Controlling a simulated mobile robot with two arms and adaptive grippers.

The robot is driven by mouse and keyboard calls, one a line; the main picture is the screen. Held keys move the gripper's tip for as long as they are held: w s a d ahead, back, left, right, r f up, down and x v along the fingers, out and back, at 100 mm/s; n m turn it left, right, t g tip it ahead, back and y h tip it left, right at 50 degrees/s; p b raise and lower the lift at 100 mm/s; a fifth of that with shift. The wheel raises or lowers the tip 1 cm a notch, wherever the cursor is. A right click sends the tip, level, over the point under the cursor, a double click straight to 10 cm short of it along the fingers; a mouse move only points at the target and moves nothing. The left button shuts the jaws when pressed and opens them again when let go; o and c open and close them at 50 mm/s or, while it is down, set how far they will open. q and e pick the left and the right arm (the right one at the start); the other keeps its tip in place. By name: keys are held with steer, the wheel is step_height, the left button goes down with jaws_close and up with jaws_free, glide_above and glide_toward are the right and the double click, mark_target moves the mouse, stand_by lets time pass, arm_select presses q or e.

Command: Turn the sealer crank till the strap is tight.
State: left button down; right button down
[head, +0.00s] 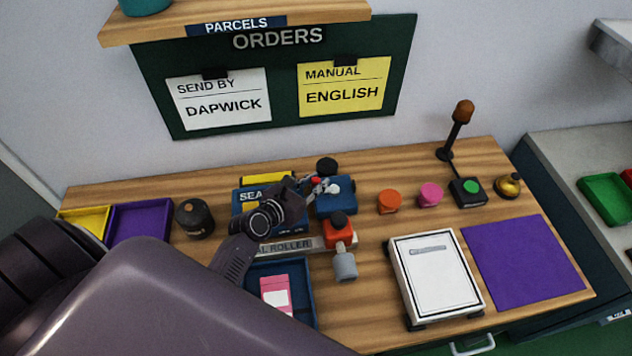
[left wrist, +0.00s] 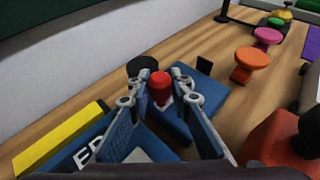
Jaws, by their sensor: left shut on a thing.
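The blue sealer (head: 242,213) stands on the wooden bench, its "SEA..." sign partly hidden by my left arm. Its blue block (head: 343,196) is at the right, with a black round part behind it. My left gripper (head: 318,186) reaches in over the sealer. In the left wrist view a red crank knob (left wrist: 160,83) sits between the fingertips (left wrist: 155,100), and the gripper is shut on it. The crank arm under the knob is mostly hidden by the fingers. I cannot make out the strap. My right gripper is not in view.
A strip marked "...L ROLLER" (head: 318,243), an orange-red piece with black knob (head: 338,236) and a grey cylinder (head: 345,268) lie in front. A blue tray (head: 309,299) holds a pink item. Orange (head: 388,203) and pink (head: 430,194) buttons, a white-topped box (head: 437,275) and purple mat (head: 525,258) are right.

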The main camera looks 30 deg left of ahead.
arm_select(q)
steer(key=shift+w+a+f+m+h+b, duration=0.2)
steer(key=shift+m+h+b, duration=0.3)
steer(key=shift+b, duration=0.3)
steer(key=w+m+g+h+b, duration=0.1)
steer(key=m+g+h+b, duration=0.1)
steer(key=m+h+b, duration=0.1)
steer(key=w+m+g+h+b, duration=0.1)
steer(key=m+g+h+b, duration=0.1)
steer(key=m+h+b, duration=0.1)
steer(key=w+m+g+h+b, duration=0.2)
steer(key=m+b, duration=0.1)
steer(key=b, duration=0.2)
steer(key=shift+a+h, duration=0.35)
steer(key=shift+h, duration=0.05)
steer(key=shift+w+d+r+m+g+h+b, duration=0.15)
steer(key=shift+w+m+g+h+b, duration=0.15)
steer(key=shift+m+g+b, duration=0.5)
steer(key=shift+w+d+r+m+g+h+b, duration=0.15)
steer(key=shift+m+g+h+b, duration=0.25)
steer(key=shift+b, duration=0.55)
steer(key=shift+f, duration=0.1)
steer(key=c, duration=1.7)
jaws_free()
steer(key=shift+c, duration=0.2)
step_height(320, 180, up, 10)
